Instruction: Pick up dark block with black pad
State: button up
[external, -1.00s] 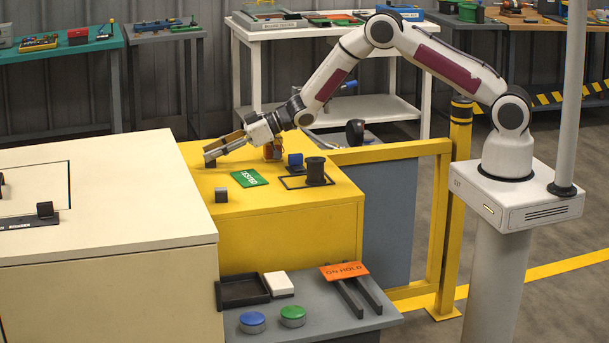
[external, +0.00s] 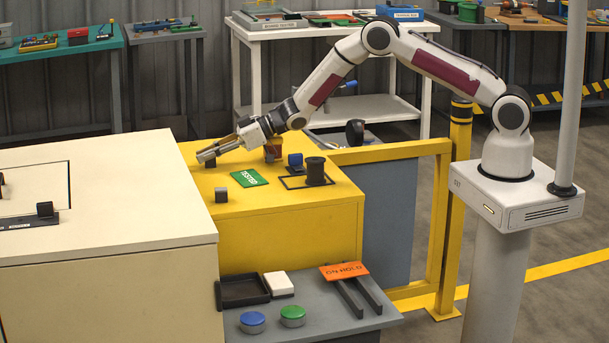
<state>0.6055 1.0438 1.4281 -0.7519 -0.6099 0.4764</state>
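My gripper (external: 207,153) reaches over the back left of the yellow bench top (external: 255,198), close to the edge of the cream cabinet. Its two fingers lie nearly parallel and point left. Their gap is hard to see from here. A small dark shape (external: 210,162) shows just under the fingertips; I cannot tell whether it is a block or whether the fingers touch it. A small dark grey block (external: 221,195) stands apart, nearer the front left edge of the yellow top. No black pad can be clearly made out.
A green card (external: 249,178) lies on the yellow top. A black spool (external: 315,171), a blue block (external: 295,161) and a brown piece (external: 273,150) stand to its right and behind. The cream cabinet (external: 110,225) rises along the left side.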

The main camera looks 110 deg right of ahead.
grip_shut()
jog(key=shift+r, duration=0.2)
notch_tip(320, 180, up, 10)
jog(key=shift+f, duration=0.15)
dwell(0.4)
dwell(0.5)
